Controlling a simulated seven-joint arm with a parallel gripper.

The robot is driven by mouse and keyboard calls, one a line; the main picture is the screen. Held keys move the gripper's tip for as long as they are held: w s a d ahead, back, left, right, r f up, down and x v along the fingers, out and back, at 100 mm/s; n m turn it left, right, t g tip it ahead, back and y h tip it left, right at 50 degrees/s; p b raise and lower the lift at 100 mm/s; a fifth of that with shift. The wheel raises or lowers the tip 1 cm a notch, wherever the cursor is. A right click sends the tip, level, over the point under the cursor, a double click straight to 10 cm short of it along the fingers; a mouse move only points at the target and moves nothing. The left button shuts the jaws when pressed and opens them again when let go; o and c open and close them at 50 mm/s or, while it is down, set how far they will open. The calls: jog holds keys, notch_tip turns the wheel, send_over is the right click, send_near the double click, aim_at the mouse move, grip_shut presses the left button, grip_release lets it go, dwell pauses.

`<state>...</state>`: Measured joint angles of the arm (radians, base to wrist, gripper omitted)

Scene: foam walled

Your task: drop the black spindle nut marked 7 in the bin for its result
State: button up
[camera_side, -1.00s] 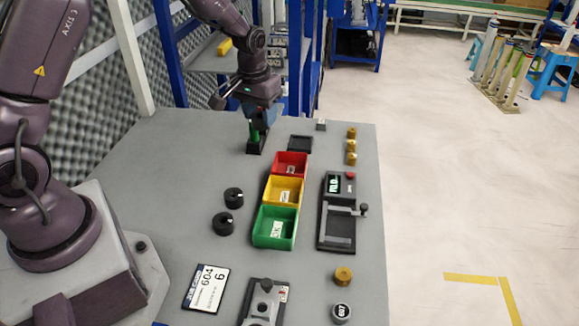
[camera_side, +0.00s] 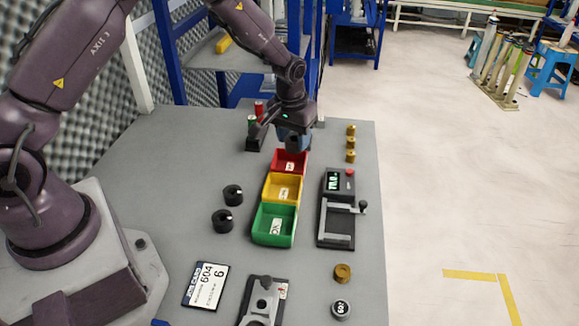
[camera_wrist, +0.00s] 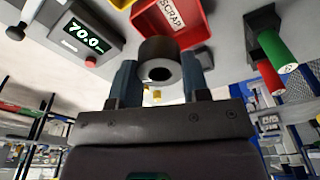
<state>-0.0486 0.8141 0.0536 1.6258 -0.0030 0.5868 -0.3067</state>
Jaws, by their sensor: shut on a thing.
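My gripper (camera_side: 294,143) is over the far end of the red bin (camera_side: 289,161) in the side view. In the wrist view its fingers (camera_wrist: 160,68) are shut on a dark ring-shaped nut (camera_wrist: 158,47); no number shows on it. The red bin (camera_wrist: 170,22) there carries a SCRAP label, and the nut appears in front of it. The yellow bin (camera_side: 281,186) and green bin (camera_side: 273,224) stand in a row nearer the camera. Two other black round nuts (camera_side: 233,194) (camera_side: 222,221) lie left of the bins.
A gauge (camera_side: 337,210) right of the bins reads 70.0 on its display (camera_wrist: 86,34). A holder with red and green cylinders (camera_side: 257,122) stands behind left. A card (camera_side: 206,286) and a fixture (camera_side: 264,302) lie in front.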

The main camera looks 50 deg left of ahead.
aim_at(293, 153)
jog(key=shift+f, duration=2.45)
jog(key=o, duration=1)
jog(key=r, duration=0.4)
jog(key=s+r, duration=0.1)
jog(key=r, duration=0.8)
jog(key=shift+s+d, duration=0.25)
jog(key=shift+d, duration=0.05)
